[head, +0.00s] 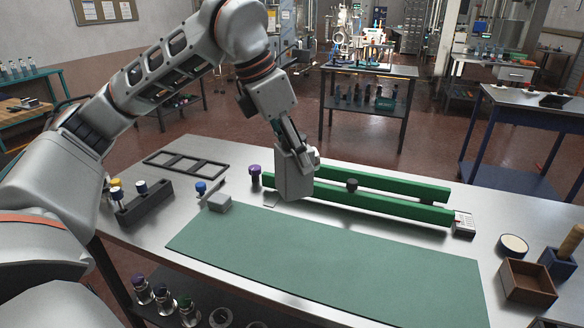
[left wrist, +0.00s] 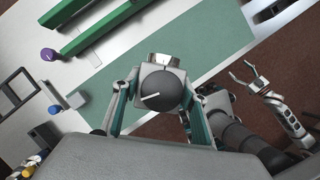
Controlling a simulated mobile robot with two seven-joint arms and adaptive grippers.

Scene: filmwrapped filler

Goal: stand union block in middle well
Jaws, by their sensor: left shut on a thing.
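My left gripper (left wrist: 158,112) is shut on a grey block with a round dark face bearing a white line, apparently the union block (left wrist: 160,88). In the head view my left gripper (head: 300,150) holds this grey block (head: 294,177) over the table, near the left end of the green rails; the fingertips are partly hidden. A flat dark frame (head: 187,163) with three openings lies at the table's back left, and part of it shows in the left wrist view (left wrist: 17,88). My right gripper (left wrist: 241,70) is open and empty at the right of the left wrist view.
A purple-capped vial (head: 255,177), a blue-capped vial (head: 201,188) and a small grey block (head: 220,203) stand left of the held block. A dark vial rack (head: 146,205) is at the left. Green rails (head: 400,207) lie behind the bare green mat (head: 320,262).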

